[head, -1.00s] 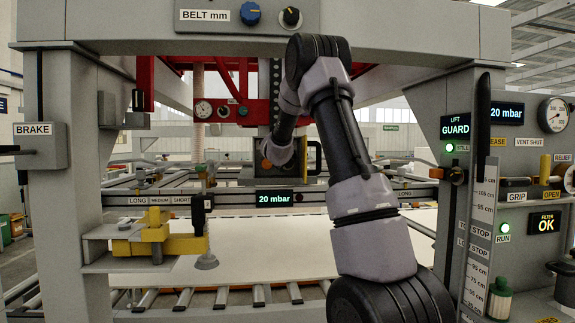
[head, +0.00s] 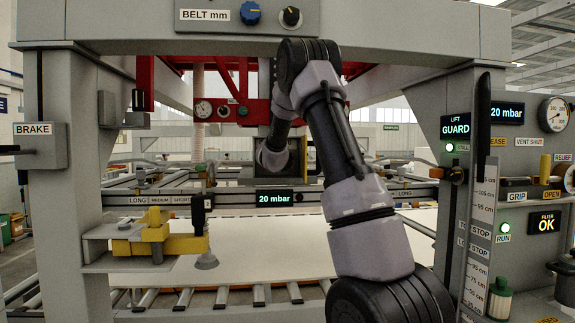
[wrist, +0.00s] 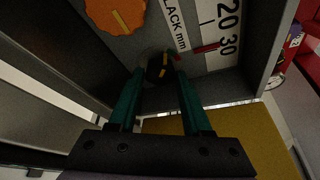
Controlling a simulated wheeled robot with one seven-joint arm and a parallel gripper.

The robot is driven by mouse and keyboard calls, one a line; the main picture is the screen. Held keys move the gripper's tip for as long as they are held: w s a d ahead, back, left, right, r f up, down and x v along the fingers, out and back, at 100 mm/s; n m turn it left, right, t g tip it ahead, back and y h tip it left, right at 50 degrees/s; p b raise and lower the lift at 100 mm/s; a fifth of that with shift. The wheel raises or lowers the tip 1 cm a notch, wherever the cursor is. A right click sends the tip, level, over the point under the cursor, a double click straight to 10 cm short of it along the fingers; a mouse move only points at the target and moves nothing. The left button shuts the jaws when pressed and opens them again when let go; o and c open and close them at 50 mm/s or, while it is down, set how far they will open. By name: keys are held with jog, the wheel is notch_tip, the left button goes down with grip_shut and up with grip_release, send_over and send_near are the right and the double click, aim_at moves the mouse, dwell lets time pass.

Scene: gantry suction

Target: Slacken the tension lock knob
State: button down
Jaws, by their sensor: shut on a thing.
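In the wrist view, a small black knob (wrist: 157,69) with a yellow mark sits on a dark grey panel. My gripper (wrist: 157,78) has its two green fingers around this knob, one on each side, and is shut on it. No label naming the tension lock shows; I take the black knob to be it. A larger orange knob (wrist: 115,14) with a yellow line is just up and left of it. In the head view, my wrist is deep inside the gantry frame and hides the fingers and the knob.
Beside the knob is a white "SLACK mm" scale (wrist: 217,28) with a red pointer (wrist: 207,48) near 30. A panel side wall stands to the right. In the head view, a red frame (head: 237,112) and a rail with a 20 mbar display (head: 274,198) surround my wrist.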

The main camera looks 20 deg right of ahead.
jog(key=shift+f+n+t+h, duration=0.2)
jog(key=shift+n+t+h, duration=0.35)
jog(key=shift+n, duration=1.05)
jog(key=shift+a, duration=0.1)
jog(key=shift+c, duration=1.7)
grip_release()
jog(key=v, duration=1)
jog(key=shift+s+a, duration=0.25)
jog(key=shift+a, duration=0.1)
